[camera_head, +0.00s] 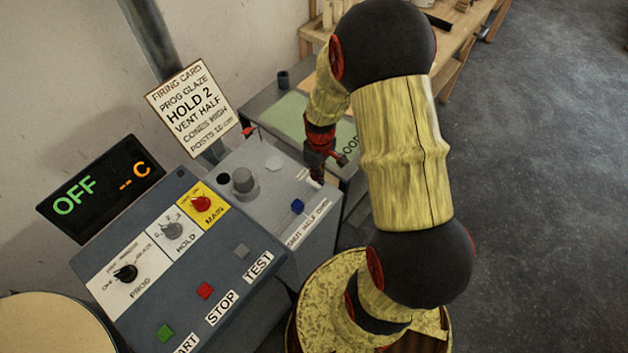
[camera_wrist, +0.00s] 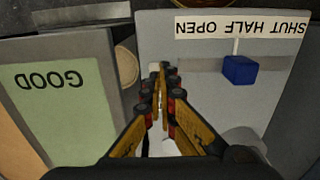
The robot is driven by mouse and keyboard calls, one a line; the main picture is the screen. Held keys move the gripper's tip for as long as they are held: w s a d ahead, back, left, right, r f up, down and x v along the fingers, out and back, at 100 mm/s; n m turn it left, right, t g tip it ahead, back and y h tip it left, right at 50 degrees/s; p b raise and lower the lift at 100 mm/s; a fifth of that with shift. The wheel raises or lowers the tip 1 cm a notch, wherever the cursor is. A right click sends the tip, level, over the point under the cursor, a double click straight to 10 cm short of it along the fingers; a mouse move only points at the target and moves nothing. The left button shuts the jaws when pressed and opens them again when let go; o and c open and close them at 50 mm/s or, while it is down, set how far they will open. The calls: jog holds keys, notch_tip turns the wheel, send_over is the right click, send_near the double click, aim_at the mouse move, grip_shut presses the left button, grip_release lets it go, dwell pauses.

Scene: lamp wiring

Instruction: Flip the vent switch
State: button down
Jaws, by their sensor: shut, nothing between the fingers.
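The vent switch is a blue slider knob (camera_head: 297,206) on top of a grey box (camera_head: 255,185). It also shows in the wrist view (camera_wrist: 240,70), in a slot beside a label (camera_wrist: 240,24) reading SHUT HALF OPEN, upside down there. The knob sits about mid-slot, near a white tick by HALF. My gripper (camera_wrist: 163,72) is shut and empty, beyond the OPEN end of the slot and apart from the knob. In the head view my gripper (camera_head: 317,170) is over the box's right side; its fingertips are hard to make out.
A firing card (camera_head: 193,105) reads VENT HALF. The control panel (camera_head: 180,265) stands left of the box, with buttons and dials; its display (camera_head: 100,188) reads OFF. A green GOOD mat (camera_wrist: 60,105) lies beside the box.

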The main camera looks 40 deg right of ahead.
jog(key=shift+f+b, duration=0.65)
jog(key=shift+f, duration=0.4)
dwell(0.5)
jog(key=shift+r+p, duration=2.7)
jog(key=shift+r, duration=0.85)
